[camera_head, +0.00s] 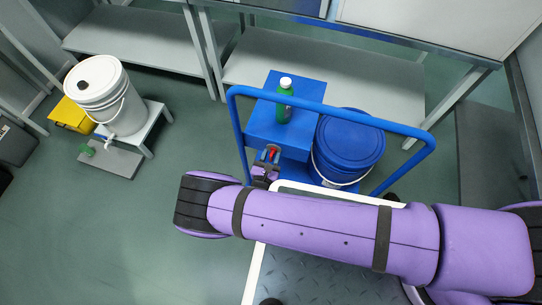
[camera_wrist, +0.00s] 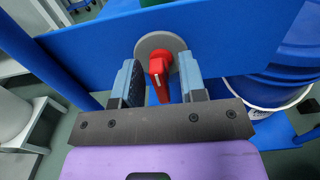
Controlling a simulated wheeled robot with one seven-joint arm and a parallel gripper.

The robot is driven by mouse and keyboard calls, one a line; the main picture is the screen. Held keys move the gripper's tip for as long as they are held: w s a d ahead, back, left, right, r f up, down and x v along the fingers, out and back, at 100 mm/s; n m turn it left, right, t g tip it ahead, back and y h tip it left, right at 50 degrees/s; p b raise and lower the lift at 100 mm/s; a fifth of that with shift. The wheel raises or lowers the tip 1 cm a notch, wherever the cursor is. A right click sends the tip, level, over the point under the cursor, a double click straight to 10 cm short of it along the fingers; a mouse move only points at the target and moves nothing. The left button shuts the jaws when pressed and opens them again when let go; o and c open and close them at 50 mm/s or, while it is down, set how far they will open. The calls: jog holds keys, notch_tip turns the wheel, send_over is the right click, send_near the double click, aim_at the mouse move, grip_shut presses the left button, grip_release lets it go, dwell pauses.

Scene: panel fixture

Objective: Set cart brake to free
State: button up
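The cart has a blue tubular push handle (camera_head: 238,130) and a deck with a light rim (camera_head: 253,275), partly hidden by my arm. The brake is a red lever (camera_wrist: 160,68) with a white mark, on a round grey disc (camera_wrist: 146,43) fixed to a blue panel (camera_wrist: 100,45). In the wrist view the lever points mostly downward. A bit of red at the brake (camera_head: 273,151) shows in the head view. My gripper (camera_wrist: 160,82) is open, with one finger on each side of the lever and small gaps visible. No brake position labels can be read.
A green bottle (camera_head: 284,105) stands on a blue box (camera_head: 265,128), beside a blue lidded drum (camera_head: 348,148). A white bucket (camera_head: 98,92) with a tap stands on a small stand at left. Grey benches (camera_head: 135,38) line the back.

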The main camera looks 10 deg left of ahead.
grip_shut()
jog(key=shift+m, duration=0.3)
jog(key=m, duration=0.4)
jog(key=shift+d, duration=0.1)
jog(key=m, duration=0.4)
jog(key=shift+d+f+m, duration=0.1)
jog(key=shift+m, duration=0.3)
jog(key=m, duration=0.4)
jog(key=shift+f+m, duration=0.1)
jog(key=shift+m, duration=0.2)
jog(key=shift+d+f+m, duration=0.1)
jog(key=shift+m, duration=1.8)
